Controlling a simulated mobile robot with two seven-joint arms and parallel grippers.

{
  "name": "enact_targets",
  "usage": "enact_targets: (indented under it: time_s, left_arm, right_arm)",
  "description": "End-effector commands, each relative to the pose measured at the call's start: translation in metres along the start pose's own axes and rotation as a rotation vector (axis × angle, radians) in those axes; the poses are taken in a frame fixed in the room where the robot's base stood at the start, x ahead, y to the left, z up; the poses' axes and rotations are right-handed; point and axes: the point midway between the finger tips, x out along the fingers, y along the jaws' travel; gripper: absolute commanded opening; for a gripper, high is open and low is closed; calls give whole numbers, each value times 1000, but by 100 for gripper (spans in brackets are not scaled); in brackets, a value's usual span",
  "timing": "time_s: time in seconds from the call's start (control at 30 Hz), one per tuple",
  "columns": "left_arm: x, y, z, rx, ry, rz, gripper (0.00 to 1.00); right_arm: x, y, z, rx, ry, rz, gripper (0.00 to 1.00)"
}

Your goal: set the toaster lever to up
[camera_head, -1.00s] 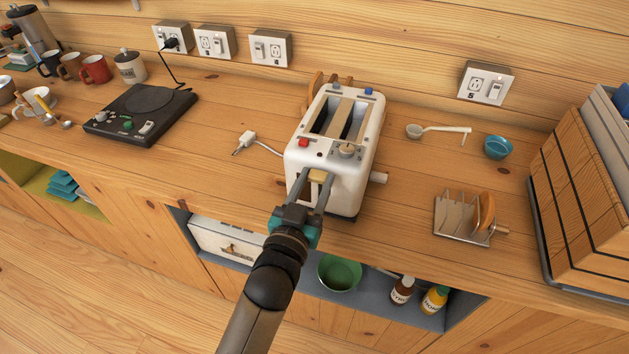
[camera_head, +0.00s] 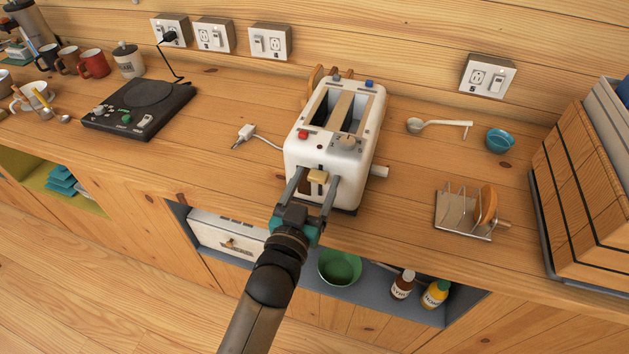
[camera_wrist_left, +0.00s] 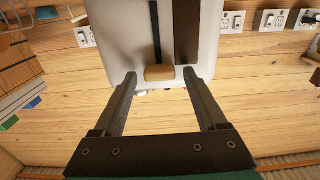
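The white toaster (camera_head: 350,160) stands on the counter. Its tan lever (camera_head: 317,176) sticks out of the front face. In the left wrist view, which is upside down, the lever (camera_wrist_left: 159,73) appears close to the toaster's top edge, with a dark slot (camera_wrist_left: 155,30) running below it. My left gripper (camera_head: 315,186) is open at the front face. Its fingertips (camera_wrist_left: 159,78) stand either side of the lever, with a gap on both sides. My right gripper is in neither view.
A toast rack (camera_head: 463,212), a spoon (camera_head: 430,125) and a blue bowl (camera_head: 500,140) lie right of the toaster. A white plug (camera_head: 245,134) and a black hot plate (camera_head: 138,108) are left. Stacked crates (camera_head: 585,200) stand at far right.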

Motion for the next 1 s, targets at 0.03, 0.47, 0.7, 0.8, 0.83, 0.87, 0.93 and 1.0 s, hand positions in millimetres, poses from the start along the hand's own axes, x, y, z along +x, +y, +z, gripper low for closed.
enact_targets:
  time_s: [0.03,0.47,0.7,0.8,0.83,0.87,0.93,1.0]
  left_arm:
    - [0,0,0,0,0,0,78]
    - [-16,0,1,-1,-1,0,78]
    - [-58,0,1,0,-3,0,78]
    - [-75,0,1,0,-3,0,78]
    - [-80,0,1,0,-3,0,78]
    - [-86,0,1,-1,-4,0,78]
    - [-98,0,1,-2,-3,0,78]
    - [-110,0,1,-1,-3,0,78]
  right_arm:
    - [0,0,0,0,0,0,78]
    - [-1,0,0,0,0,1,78]
    - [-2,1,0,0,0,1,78]
    - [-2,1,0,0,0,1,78]
    - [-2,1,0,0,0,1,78]
    - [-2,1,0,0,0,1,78]
    - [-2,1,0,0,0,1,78]
    - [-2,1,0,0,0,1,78]
